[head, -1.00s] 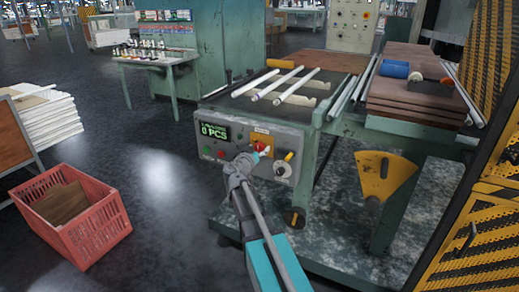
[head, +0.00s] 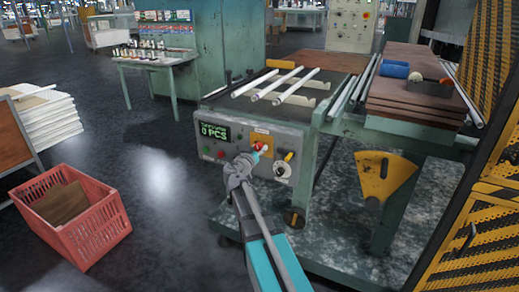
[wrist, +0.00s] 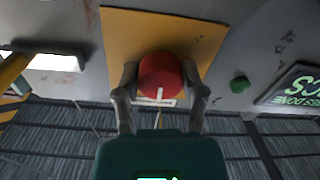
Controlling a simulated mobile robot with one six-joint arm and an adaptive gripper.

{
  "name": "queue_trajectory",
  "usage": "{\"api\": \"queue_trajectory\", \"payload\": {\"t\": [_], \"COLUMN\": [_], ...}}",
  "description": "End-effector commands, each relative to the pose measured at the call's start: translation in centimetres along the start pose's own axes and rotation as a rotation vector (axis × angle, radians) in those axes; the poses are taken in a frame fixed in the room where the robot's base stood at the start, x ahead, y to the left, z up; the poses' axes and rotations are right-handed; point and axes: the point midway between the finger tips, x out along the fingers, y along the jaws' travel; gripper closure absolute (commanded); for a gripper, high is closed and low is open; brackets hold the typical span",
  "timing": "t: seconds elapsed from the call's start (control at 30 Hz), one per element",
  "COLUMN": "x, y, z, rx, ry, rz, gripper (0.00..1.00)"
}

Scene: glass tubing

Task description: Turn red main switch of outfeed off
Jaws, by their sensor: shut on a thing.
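The red main switch (wrist: 161,76) is a round red knob with a white mark, set on a yellow plate (wrist: 119,38) in the wrist view. My gripper (wrist: 160,90) has one finger on each side of the knob and is shut on it. In the head view the yellow plate (head: 262,138) is on the grey front panel (head: 296,138) of the outfeed table. There my gripper (head: 256,154) is against the panel and hides most of the knob.
A display reading "0 PCS" (head: 214,132) and a green button (wrist: 240,84) are beside the plate. A black-and-white knob (head: 282,169) is at its lower right. Glass tubes (head: 275,84) lie on top. A red crate (head: 84,228) stands on the floor at left.

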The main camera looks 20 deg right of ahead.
Motion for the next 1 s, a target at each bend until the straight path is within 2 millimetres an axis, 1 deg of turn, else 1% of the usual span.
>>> {"api": "queue_trajectory", "payload": {"t": [0.17, 0.37, 1.0], "x": [-0.08, -0.13, -0.23], "y": [-0.12, -0.15, -0.24], "z": [-0.02, -0.03, -0.06], "rx": [-0.081, -0.227, -0.828], "ry": [-0.003, -0.007, -0.019], "rz": [-0.003, -0.005, -0.011], "gripper": [0.94, 0.94, 0.94]}}
